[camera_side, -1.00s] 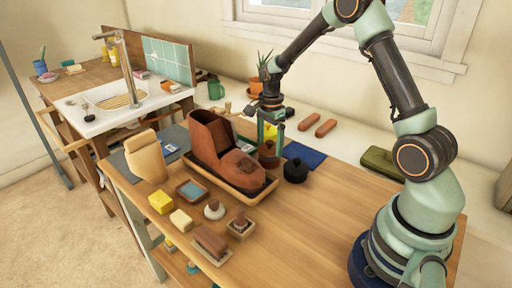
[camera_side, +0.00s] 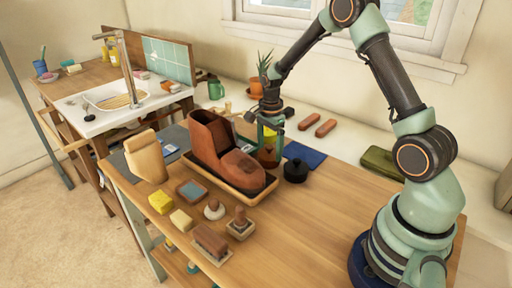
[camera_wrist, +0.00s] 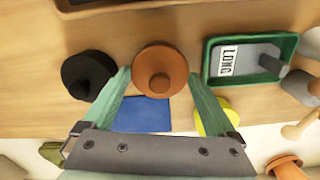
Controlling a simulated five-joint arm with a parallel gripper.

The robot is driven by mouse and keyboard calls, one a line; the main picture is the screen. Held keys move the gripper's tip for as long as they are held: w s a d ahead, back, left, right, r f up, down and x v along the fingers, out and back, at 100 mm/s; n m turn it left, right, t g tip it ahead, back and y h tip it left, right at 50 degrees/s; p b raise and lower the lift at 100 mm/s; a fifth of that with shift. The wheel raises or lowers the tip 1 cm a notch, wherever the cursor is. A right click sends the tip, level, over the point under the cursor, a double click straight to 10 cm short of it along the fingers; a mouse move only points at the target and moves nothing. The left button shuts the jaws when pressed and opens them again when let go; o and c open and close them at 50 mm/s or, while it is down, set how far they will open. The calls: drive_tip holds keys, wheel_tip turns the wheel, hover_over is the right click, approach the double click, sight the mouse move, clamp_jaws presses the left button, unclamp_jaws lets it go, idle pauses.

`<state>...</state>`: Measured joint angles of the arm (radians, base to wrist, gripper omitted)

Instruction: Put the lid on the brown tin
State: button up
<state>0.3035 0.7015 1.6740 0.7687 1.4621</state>
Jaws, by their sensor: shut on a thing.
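A brown round piece with a knob (camera_wrist: 160,78), seen from above in the wrist view, sits between the fingertips of my gripper (camera_wrist: 159,82). My gripper is shut on its rim, and I take it for the brown lid. In the side view, my gripper (camera_side: 269,148) points down behind the boot's toe, with the brown piece (camera_side: 268,157) low between its fingers. I cannot tell the lid from the brown tin there, nor whether they touch; the wrist view shows no separate tin. A black knobbed tin (camera_side: 295,171) stands just right, also in the wrist view (camera_wrist: 86,75).
A brown boot (camera_side: 215,145) stands in a tray (camera_side: 262,190) close left of my gripper. A blue cloth (camera_side: 305,153) lies behind. A green tray labelled LONG (camera_wrist: 210,72) is near. Brushes and blocks (camera_side: 210,240) line the front.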

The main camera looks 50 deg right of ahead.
drive_tip(key=o, duration=1)
wheel_tip(320, 180, up, 12)
drive_tip(key=s+a+r+n+t, duration=0.2)
drive_tip(key=s+a+r+n, duration=0.1)
drive_tip(key=n, duration=0.3)
drive_tip(key=s+a+r+n+t, duration=0.1)
drive_tip(key=s+a+r+n, duration=0.2)
drive_tip(key=s+a+n, duration=0.3)
drive_tip(key=s+a+r+n+t, duration=0.2)
drive_tip(key=s+a+r+n, duration=0.2)
drive_tip(key=n, duration=0.4)
drive_tip(key=shift+s+a+t, duration=0.25)
drive_tip(key=shift+s+t, duration=0.05)
drive_tip(key=shift+s, duration=0.45)
